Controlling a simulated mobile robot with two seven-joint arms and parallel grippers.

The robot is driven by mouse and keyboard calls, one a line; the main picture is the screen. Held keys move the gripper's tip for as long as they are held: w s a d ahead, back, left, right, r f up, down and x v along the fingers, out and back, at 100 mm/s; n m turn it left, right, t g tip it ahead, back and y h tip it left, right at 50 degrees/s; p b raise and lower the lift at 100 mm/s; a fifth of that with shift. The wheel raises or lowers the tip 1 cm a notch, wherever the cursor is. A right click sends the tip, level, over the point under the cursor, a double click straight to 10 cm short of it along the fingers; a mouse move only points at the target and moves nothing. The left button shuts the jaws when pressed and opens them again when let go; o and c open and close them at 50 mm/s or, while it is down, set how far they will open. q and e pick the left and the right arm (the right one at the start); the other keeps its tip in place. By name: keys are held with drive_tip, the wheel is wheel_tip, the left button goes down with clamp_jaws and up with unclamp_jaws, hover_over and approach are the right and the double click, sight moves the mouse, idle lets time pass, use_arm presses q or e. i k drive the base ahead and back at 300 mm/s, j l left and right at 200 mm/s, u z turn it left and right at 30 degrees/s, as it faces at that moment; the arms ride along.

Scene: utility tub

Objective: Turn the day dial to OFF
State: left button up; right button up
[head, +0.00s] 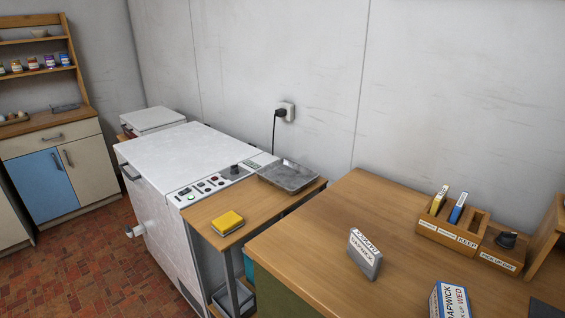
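A small wooden block with a black dial (507,240) stands at the right on the wooden table. The label on its front (498,262) seems to read "PICK-UP DAY". The dial's markings and the direction it points are too small to tell. Another black knob (235,170) sits on the control panel of the white tub (185,150). Neither of my grippers is in view.
A wooden slotted holder (452,236) with a yellow and a blue item adjoins the dial block. A grey-white labelled box (364,254) and a blue-white box (450,300) stand on the table (330,225). A yellow sponge (227,222) and metal tray (288,178) lie left.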

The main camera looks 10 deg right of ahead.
sight(506, 239)
drive_tip(key=z, duration=1.45)
